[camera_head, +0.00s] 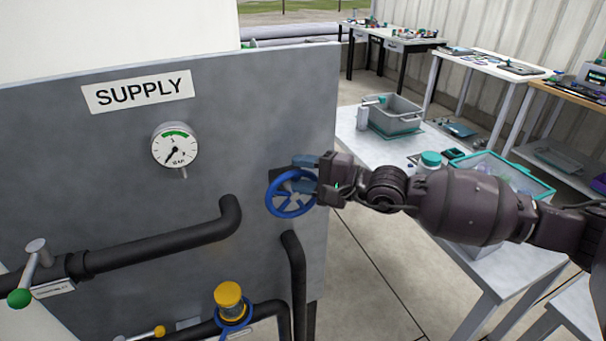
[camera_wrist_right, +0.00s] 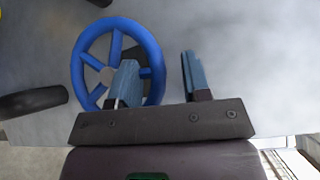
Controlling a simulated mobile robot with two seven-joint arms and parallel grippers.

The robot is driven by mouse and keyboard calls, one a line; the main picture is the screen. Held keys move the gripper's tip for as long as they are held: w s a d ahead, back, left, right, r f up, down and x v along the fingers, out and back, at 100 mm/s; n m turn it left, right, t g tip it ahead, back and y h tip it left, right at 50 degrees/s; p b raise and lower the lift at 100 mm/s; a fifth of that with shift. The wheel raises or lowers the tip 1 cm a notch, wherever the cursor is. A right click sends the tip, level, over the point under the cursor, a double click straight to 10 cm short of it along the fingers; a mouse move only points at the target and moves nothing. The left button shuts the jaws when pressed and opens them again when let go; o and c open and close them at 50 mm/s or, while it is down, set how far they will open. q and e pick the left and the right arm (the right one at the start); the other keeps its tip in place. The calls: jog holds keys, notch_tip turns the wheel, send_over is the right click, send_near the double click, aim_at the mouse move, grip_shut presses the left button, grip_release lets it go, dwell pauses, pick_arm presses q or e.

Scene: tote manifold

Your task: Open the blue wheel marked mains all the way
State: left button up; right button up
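The blue wheel (camera_head: 288,196) is mounted on the right part of the grey panel; it also shows in the right wrist view (camera_wrist_right: 106,75). No mains marking is readable; a dark plate behind the wheel is partly hidden. My right gripper (camera_head: 304,174) is at the wheel's right side, fingers pointing at the panel. In the right wrist view the fingers of the gripper (camera_wrist_right: 160,72) are spread wide. One finger overlaps the inside of the wheel and the other is outside the rim. Contact with the rim cannot be told. My left gripper is not in view.
The grey panel (camera_head: 120,210) carries a SUPPLY sign (camera_head: 138,92), a gauge (camera_head: 175,146) with its needle pointing lower left, black pipes (camera_head: 160,242), a yellow-capped valve (camera_head: 229,296) and a green-knobbed lever (camera_head: 20,298). A white table (camera_head: 352,137) with totes stands to the right.

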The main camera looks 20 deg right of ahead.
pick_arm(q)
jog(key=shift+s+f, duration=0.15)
pick_arm(e)
jog(key=shift+f, duration=0.15)
jog(key=shift+s+d, duration=0.45)
jog(key=shift+d, duration=0.1)
pick_arm(q)
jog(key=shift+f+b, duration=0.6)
jog(key=shift+b, duration=0.25)
pick_arm(e)
jog(key=v, duration=0.9)
jog(key=shift+s, duration=0.15)
jog(key=shift+d, duration=0.1)
